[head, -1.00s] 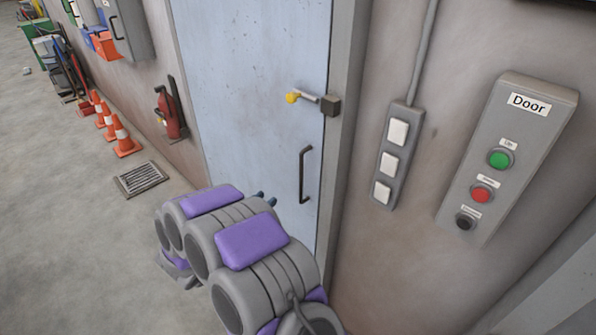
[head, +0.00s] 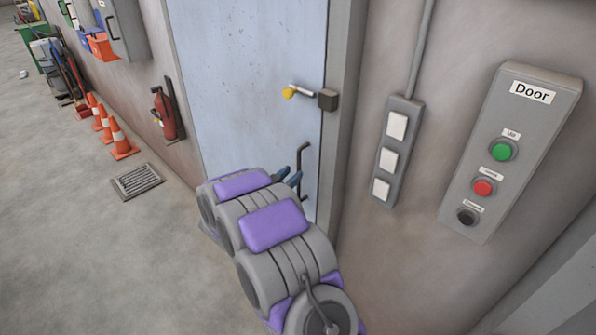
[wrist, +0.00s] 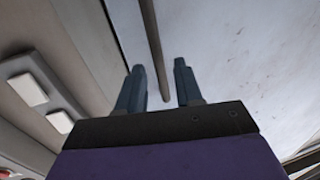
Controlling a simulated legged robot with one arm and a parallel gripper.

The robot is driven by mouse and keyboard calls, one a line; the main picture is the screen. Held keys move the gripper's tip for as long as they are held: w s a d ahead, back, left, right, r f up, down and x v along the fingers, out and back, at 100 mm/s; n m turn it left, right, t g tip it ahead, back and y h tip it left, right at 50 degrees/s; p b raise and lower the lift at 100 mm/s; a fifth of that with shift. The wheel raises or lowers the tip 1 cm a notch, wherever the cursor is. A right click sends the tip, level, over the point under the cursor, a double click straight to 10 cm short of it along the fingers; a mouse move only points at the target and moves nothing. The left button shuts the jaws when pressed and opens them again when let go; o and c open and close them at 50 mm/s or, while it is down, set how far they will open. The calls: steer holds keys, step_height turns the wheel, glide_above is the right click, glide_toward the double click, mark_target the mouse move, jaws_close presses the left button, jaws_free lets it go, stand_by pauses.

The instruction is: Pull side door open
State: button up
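The side door (head: 245,85) is a pale blue panel that looks shut in its grey frame. Its dark vertical bar handle (head: 300,165) is on the right part of the door, below a latch with a yellow knob (head: 290,92). My gripper (head: 290,175) is at the handle, its fingers partly hidden by my arm. In the wrist view my gripper (wrist: 159,80) is open, with two blue-grey fingers apart. The bar handle (wrist: 153,45) shows in the gap between them, nearer the left finger. I cannot tell whether a finger touches it.
A grey panel marked Door (head: 512,150) with green, red and black buttons is on the right wall. A switch strip (head: 397,150) is beside the door frame. A fire extinguisher (head: 165,115), orange cones (head: 120,140) and a floor grate (head: 138,181) are at left.

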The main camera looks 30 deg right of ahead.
mark_target(298, 168)
steer(key=shift+b+x, duration=0.35)
steer(key=shift+x, duration=1.85)
jaws_close()
